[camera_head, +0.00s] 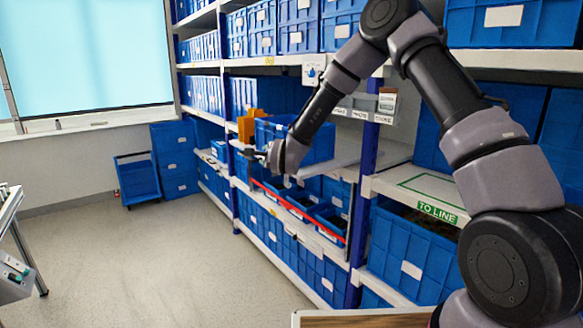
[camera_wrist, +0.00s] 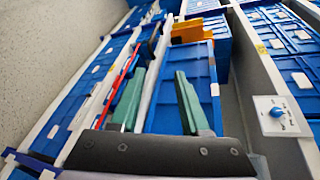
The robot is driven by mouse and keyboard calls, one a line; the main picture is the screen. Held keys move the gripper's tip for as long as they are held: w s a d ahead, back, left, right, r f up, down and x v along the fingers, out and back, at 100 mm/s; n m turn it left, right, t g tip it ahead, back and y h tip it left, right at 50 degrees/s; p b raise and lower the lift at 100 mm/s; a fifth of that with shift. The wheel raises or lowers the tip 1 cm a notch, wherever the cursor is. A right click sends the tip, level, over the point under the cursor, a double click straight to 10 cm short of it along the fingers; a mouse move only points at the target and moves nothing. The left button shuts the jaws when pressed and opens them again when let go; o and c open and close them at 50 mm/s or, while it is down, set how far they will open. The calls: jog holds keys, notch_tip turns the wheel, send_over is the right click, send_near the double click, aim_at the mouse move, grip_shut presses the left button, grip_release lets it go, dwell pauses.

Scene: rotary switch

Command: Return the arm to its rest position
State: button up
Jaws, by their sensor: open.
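My arm reaches from the right side of the head view toward the shelf, bent at the elbow. My gripper (camera_head: 250,150) is at its far end, in front of a blue bin (camera_head: 315,146) on the shelf. In the wrist view my gripper (camera_wrist: 160,78) shows two green fingers spread apart with nothing between them; the blue bin lies beyond them. The rotary switch, a white plate with a blue knob (camera_head: 313,72), is on the shelf edge above and right of my gripper. It also shows at the right of the wrist view (camera_wrist: 279,114), apart from the fingers.
Shelving with many blue bins fills the middle and right. An orange bin (camera_head: 247,126) sits near my gripper. A red strip (camera_head: 300,211) runs along a lower shelf. A shelf marked TO LINE (camera_head: 437,211) lies below my arm. The floor (camera_head: 140,260) at left is mostly clear.

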jog(key=s+d+r+n+g+h, duration=0.15)
jog(key=s+d+r+n, duration=0.3)
jog(key=d+r, duration=0.45)
jog(key=s+d+r+n+g, duration=0.2)
jog(key=s+d+r+n, duration=0.3)
jog(key=d+r, duration=0.4)
jog(key=s+d+r+n+g, duration=0.1)
jog(key=s+d, duration=0.4)
jog(key=s, duration=0.4)
jog(key=s+d+r+n+g+h, duration=0.1)
jog(key=s+d, duration=0.4)
jog(key=s, duration=0.5)
jog(key=s+d+r+n+g+h, duration=0.1)
jog(key=s+d+n, duration=0.1)
jog(key=s+d, duration=0.4)
jog(key=s, duration=0.4)
jog(key=shift+r, duration=0.3)
jog(key=shift+a, duration=0.1)
